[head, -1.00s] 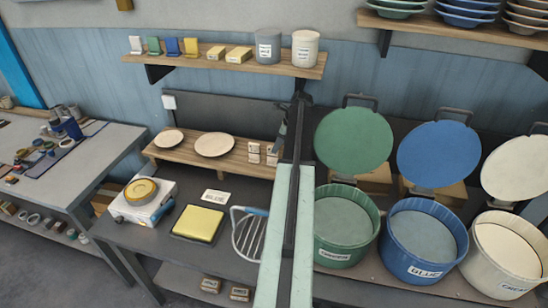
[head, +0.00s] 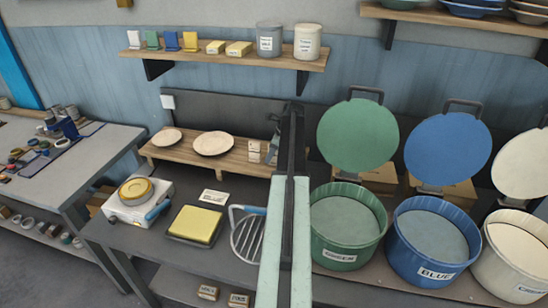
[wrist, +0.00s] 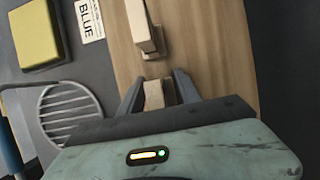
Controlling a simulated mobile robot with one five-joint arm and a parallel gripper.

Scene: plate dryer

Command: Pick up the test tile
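Small pale tiles (head: 254,152) stand at the right end of the low wooden board in the head view; I take these to be the test tiles. In the wrist view one pale tile (wrist: 144,25) stands on the board ahead of my fingers. Another pale piece (wrist: 153,95) lies between my fingertips, with gaps visible on both sides. My gripper (wrist: 157,90) is open over the board and points at the tiles. In the head view my arm hides part of the board's right end, and my gripper shows only as a small dark shape there.
A yellow sponge tray (head: 195,225), a label card (head: 214,196), reading BLUE in the wrist view, and a wire rack (head: 248,238) are left of my arm. Two plates (head: 213,143) lie on the board (head: 228,158). Green (head: 345,235) and blue (head: 430,240) buckets stand to the right.

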